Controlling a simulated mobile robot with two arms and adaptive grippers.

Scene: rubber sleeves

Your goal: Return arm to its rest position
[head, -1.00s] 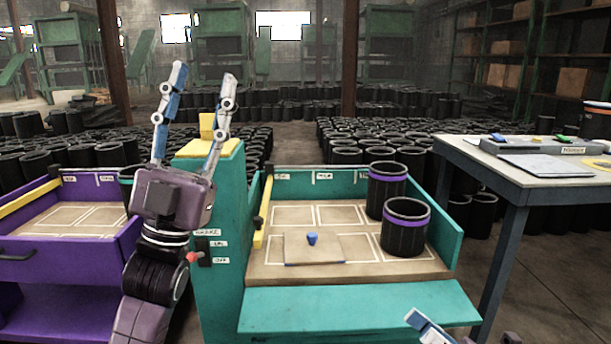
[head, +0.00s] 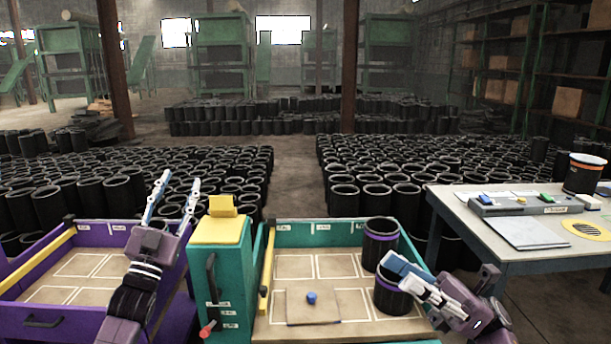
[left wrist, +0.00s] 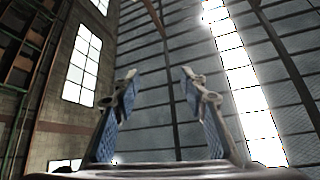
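My left gripper (head: 178,188) points up, fingers spread and empty, above the gap between the purple tray (head: 50,325) and the teal console (head: 222,255). The left wrist view also shows its fingers (left wrist: 157,90) apart, with only the roof and windows beyond. My right gripper (head: 394,271) reaches in from the lower right and overlaps the front purple-banded black sleeve (head: 388,301) in the head view. I cannot tell whether it touches the sleeve or how wide its fingers are. A second purple-banded sleeve (head: 377,247) stands upright just behind.
The teal tray (head: 300,234) holds a board with a blue knob (head: 311,298). A grey table (head: 465,215) at the right carries a panel, a flat plate and a dark sleeve (head: 583,175). Rows of black sleeves (head: 400,170) fill the floor behind.

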